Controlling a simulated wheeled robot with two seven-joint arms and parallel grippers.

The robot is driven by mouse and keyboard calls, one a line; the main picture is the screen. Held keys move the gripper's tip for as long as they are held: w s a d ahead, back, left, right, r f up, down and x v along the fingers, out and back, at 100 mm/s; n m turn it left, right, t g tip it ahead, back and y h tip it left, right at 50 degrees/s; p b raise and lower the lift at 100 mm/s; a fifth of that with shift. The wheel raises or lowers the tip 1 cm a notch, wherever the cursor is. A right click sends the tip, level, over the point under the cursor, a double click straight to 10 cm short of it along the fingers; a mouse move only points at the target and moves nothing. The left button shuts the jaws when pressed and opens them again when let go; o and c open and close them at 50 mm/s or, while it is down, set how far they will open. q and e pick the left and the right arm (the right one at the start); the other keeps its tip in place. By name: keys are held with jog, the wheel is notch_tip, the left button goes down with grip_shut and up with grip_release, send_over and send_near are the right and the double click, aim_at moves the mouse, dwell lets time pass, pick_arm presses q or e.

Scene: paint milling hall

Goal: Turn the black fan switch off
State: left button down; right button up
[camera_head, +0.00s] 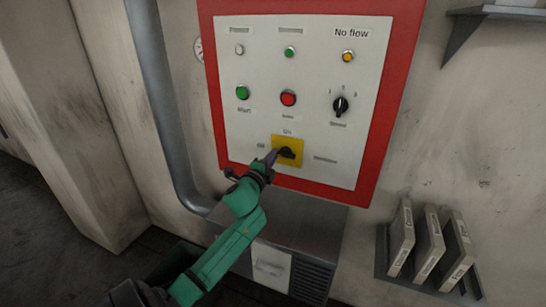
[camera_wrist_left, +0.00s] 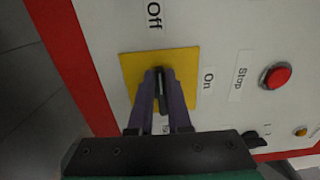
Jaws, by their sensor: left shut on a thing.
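The black fan switch (camera_head: 288,153) sits on a yellow square plate (camera_head: 294,142) low on the control panel. An "On" label is above the plate and an "Off" label is to its left. My left gripper (camera_head: 277,154) is at the switch, shut on its handle. In the left wrist view, the purple fingers of the left gripper (camera_wrist_left: 163,76) stand on both sides of the black switch handle (camera_wrist_left: 162,103). There the handle lies roughly in line with the "Off" label (camera_wrist_left: 154,15), while the "On" label (camera_wrist_left: 208,80) is off to the side. My right gripper is not in view.
The red-edged panel (camera_head: 210,70) also carries a red button (camera_head: 288,98), a green button (camera_head: 242,92), lamps, and a black selector knob (camera_head: 341,106). A grey box (camera_head: 310,225) is below. Binders (camera_head: 430,245) stand in a wall rack at the right.

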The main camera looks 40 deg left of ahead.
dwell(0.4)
pick_arm(q)
jog(key=c, duration=0.9)
grip_release()
jog(key=shift+o, duration=0.2)
jog(key=b+v, duration=0.3)
jog(key=v, duration=1.1)
jog(key=shift+s, duration=0.25)
jog(key=shift+d, duration=0.1)
